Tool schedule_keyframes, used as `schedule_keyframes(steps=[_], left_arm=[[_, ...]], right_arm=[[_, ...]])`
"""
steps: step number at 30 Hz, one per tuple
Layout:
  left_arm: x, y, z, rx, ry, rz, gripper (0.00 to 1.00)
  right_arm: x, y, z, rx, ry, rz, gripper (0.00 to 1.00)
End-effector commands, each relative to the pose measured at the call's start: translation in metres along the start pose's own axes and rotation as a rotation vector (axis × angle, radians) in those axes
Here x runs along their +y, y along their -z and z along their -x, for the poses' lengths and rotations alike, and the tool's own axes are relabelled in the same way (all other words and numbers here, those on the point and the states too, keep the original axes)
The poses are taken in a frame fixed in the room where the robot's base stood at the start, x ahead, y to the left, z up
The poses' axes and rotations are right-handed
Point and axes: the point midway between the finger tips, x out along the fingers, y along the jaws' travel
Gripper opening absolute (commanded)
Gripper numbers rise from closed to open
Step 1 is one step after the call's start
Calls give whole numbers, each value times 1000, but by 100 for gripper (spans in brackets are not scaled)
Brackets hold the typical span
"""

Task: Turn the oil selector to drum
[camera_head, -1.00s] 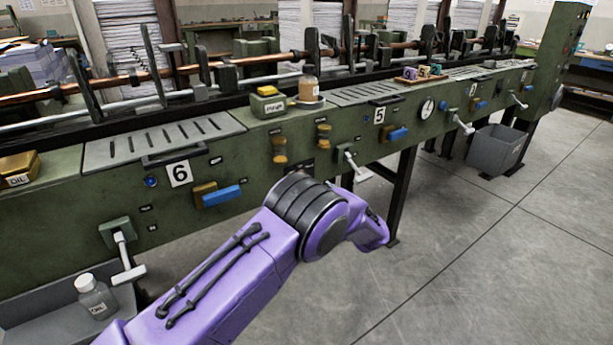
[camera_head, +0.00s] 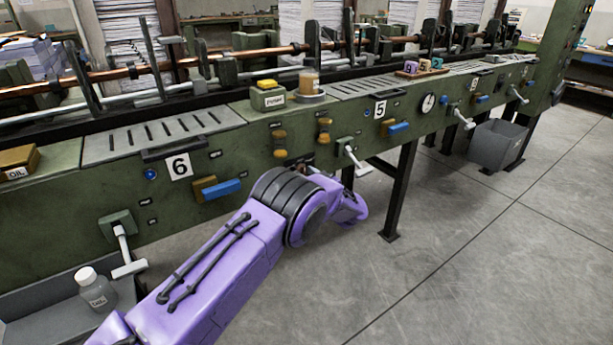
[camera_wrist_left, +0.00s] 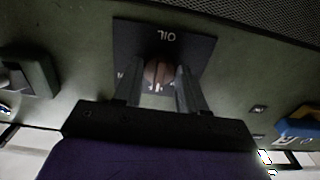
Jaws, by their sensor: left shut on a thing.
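The oil selector is a round brown knob (camera_wrist_left: 157,73) with a pale mark, on a dark plate (camera_wrist_left: 205,46) lettered OIL. The lettering appears upside down in the left wrist view. My left gripper (camera_wrist_left: 158,88) has one finger on each side of the knob and is shut on it. The fingers cover part of the plate's other lettering, so I cannot read the drum mark or tell the knob's exact setting. In the head view my purple left arm reaches to the green machine front (camera_head: 240,165), and its wrist hides most of the selector. My right gripper is not in view.
A white-handled lever (camera_head: 350,154) is just right of my wrist. A capped bottle (camera_head: 96,290) stands in a low tray at lower left. The floor (camera_head: 450,250) at right is open.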

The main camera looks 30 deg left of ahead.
Motion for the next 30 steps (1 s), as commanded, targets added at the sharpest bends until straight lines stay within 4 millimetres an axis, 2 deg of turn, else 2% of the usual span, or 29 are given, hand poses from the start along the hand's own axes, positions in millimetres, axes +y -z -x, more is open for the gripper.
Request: schedule_keyframes(steps=[11,30], left_arm=[[0,-1,0,-1,1,131,10],[1,-1,0,-1,0,673,10]], right_arm=[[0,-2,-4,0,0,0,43],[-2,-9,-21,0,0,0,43]])
